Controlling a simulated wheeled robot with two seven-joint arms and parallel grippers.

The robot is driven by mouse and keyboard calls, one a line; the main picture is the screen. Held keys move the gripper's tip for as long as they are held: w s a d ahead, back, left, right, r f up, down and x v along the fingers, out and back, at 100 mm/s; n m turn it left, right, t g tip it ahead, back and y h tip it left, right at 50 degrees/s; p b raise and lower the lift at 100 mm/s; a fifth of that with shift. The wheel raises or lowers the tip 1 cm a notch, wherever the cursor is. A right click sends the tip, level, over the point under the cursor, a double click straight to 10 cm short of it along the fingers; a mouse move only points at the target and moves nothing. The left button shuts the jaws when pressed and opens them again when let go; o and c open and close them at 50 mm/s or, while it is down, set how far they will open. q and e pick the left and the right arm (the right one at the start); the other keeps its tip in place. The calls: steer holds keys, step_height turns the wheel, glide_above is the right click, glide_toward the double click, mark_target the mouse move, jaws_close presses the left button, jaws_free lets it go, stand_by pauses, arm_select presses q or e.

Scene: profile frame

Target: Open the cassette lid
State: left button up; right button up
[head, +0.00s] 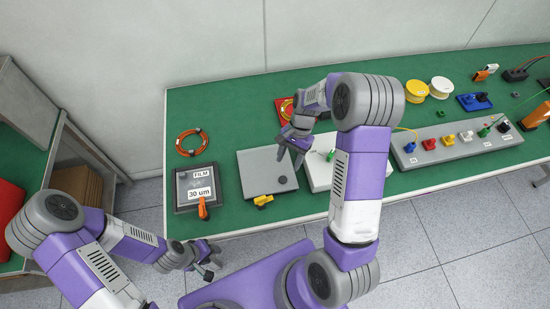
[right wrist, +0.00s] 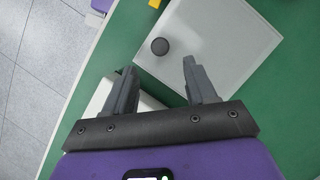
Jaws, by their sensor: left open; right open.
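A flat grey box with a plain lid (head: 258,165) lies on the green table, with a dark round knob (head: 282,180) near its front right corner and a yellow piece (head: 263,200) at its front edge. The lid lies flat. In the right wrist view, the knob (right wrist: 159,46) and lid (right wrist: 215,50) are beyond the fingertips. My right gripper (head: 290,159) is open and empty above the lid's right part, apart from the knob. My left gripper (head: 213,262) is open and empty before the table's front edge. A dark framed case (head: 182,194) labelled FILM 30 um lies further left.
A white box (head: 318,175) stands close right of the grey box, partly hidden by my right arm. An orange ring (head: 191,142) lies behind the FILM case. Shelving (head: 75,150) stands at left.

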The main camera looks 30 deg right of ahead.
mark_target(283, 179)
steer(key=b+x, duration=0.1)
steer(key=x, duration=0.6)
steer(key=shift+s+f, duration=0.15)
steer(key=shift+f, duration=0.1)
jaws_close()
